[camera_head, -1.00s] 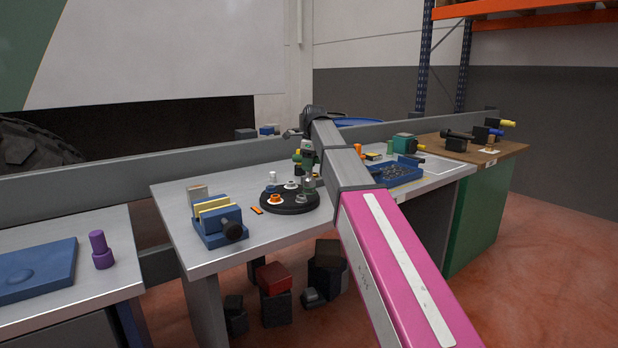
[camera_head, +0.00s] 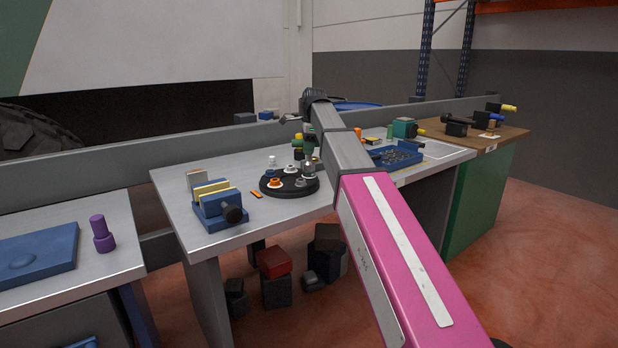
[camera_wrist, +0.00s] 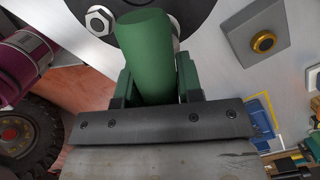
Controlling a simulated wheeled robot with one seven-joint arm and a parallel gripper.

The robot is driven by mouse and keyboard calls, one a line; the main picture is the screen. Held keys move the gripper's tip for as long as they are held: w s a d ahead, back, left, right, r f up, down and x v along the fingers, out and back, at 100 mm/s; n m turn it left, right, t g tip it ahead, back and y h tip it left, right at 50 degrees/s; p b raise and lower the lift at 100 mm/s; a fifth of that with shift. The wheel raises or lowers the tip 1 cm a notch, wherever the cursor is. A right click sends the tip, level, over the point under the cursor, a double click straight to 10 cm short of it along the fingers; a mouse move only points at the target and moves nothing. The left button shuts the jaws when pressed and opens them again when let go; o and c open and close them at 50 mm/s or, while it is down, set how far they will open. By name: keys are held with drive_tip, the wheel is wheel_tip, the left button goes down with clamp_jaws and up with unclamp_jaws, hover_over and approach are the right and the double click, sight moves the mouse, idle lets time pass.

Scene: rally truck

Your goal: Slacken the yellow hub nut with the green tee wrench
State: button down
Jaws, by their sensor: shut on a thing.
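The green tee wrench is seen as a thick green bar in the wrist view (camera_wrist: 146,50). My gripper (camera_wrist: 153,78) is shut on it, with a finger on each side. In the head view my gripper (camera_head: 306,142) is over the right part of a round black hub plate (camera_head: 288,195). A metal socket end (camera_head: 308,168) points down below it, close to the plate; I cannot tell whether it sits on a nut. I cannot make out the yellow hub nut; wrench and gripper cover part of the plate.
A blue vise-like fixture (camera_head: 218,212) with yellow strips stands left of the plate. A blue tray (camera_head: 397,155) and a green-bodied tool (camera_head: 404,128) lie to the right. A grey block with a gold ring (camera_wrist: 263,42) shows in the wrist view.

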drive_tip(key=shift+n, duration=0.3)
drive_tip(key=shift+n, duration=0.7)
drive_tip(key=shift+m, duration=0.5)
drive_tip(key=c, duration=1.4)
unclamp_jaws()
clamp_jaws()
drive_tip(key=shift+r, duration=2.6)
